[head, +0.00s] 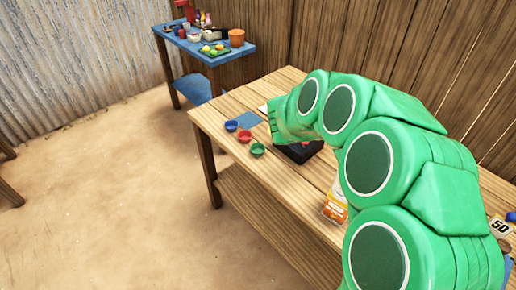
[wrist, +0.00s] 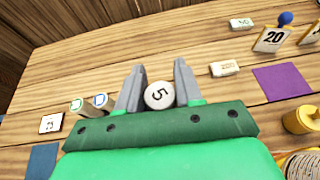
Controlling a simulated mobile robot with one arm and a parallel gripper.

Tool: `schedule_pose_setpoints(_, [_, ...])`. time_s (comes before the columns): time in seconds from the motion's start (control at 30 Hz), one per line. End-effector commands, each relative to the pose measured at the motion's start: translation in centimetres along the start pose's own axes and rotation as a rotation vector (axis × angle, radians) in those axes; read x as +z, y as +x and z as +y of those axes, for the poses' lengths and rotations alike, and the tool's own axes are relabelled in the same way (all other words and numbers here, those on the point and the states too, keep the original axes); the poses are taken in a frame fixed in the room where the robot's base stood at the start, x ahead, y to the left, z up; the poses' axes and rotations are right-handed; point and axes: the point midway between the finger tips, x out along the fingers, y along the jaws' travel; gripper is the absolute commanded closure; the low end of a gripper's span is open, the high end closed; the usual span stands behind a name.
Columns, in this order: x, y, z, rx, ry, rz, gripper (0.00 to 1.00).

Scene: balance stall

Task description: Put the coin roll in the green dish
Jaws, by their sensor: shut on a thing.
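In the wrist view my gripper (wrist: 159,85) has a pale, round-ended piece marked 5 between its two grey fingers; it appears to be the coin roll (wrist: 159,97). Its end faces the camera and its sides are mostly hidden. In the head view the green dish (head: 258,150) stands near the left edge of the wooden table, in front of the red dish. My arm's wrist end is beyond and to the right of the dish, and my fingers cannot be made out there. The green dish is not seen in the wrist view.
A red dish (head: 244,137) and a blue dish (head: 231,126) stand near the green one. A black box-like thing (head: 298,153) is under my arm. An orange-labelled bottle (head: 335,208) stands nearer. Two pale cylinders, one green-ended (wrist: 77,105), one blue-ended (wrist: 100,100), lie left of my fingers.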

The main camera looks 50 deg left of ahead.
Motion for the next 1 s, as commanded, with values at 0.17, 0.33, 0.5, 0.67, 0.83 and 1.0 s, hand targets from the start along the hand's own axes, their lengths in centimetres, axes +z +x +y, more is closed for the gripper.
schedule_pose_setpoints(0.17, [-2.7,-4.5,2.8,0.002,-0.001,-0.004,1.0])
schedule_pose_setpoints(0.33, [-5.3,-8.8,4.7,0.003,0.0,-0.001,1.0])
schedule_pose_setpoints(0.5, [-7.8,-13.0,6.0,0.002,-0.002,-0.003,1.0])
schedule_pose_setpoints(0.67, [-9.5,-16.1,6.8,0.005,-0.002,-0.001,1.0])
schedule_pose_setpoints(0.83, [-10.5,-17.9,7.1,0.005,-0.002,-0.001,1.0])
schedule_pose_setpoints(1.0, [-10.9,-17.9,7.6,0.003,-0.002,-0.002,1.0])
